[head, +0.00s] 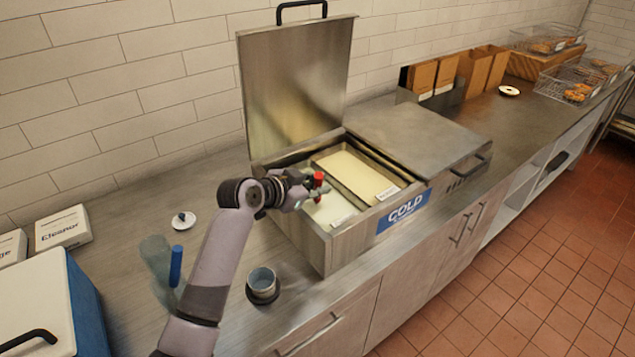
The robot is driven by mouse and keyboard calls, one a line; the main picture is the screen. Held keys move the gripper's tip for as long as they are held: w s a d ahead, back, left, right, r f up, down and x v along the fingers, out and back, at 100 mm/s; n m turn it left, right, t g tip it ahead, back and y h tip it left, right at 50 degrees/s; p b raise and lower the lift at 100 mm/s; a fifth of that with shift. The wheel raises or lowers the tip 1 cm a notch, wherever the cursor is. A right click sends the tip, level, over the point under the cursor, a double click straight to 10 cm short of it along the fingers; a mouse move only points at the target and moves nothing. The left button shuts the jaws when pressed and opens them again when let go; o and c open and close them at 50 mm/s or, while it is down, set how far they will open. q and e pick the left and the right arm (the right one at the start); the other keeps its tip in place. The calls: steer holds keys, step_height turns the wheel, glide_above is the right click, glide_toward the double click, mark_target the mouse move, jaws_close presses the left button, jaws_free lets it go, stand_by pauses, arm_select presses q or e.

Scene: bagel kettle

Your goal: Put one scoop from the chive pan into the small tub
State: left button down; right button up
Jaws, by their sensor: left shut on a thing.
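My left gripper (302,189) is over the open left half of the cold box (334,252). It is shut on a red-handled tool (318,179), apparently the scoop; its lower end is hard to make out. Two pans show in the box: a near-left one with whitish contents (328,209) and one to its right with pale yellow contents (355,176). Their small labels are too small to read, so I cannot tell which is chive. The small tub (262,284), a round metal cup, stands on the counter left of the box. My right gripper is out of view.
The box's left lid (296,85) stands upright and open; its right lid (416,135) is shut. A white round lid (183,221) and a blue-handled item (176,265) lie on the counter. A blue cooler (88,305) stands at lower left. Bagel baskets (580,88) are far right.

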arm_select(q)
steer(key=shift+s, duration=0.3)
steer(key=shift+w, duration=0.45)
steer(key=shift+w+a+b, duration=0.2)
steer(key=shift+w+b, duration=1)
steer(key=shift+w, duration=0.4)
steer(key=shift+r, duration=0.1)
step_height(320, 180, up, 13)
steer(key=s+p, duration=0.2)
steer(key=p, duration=1)
steer(key=shift+s+d, duration=0.15)
steer(key=shift+s, duration=0.15)
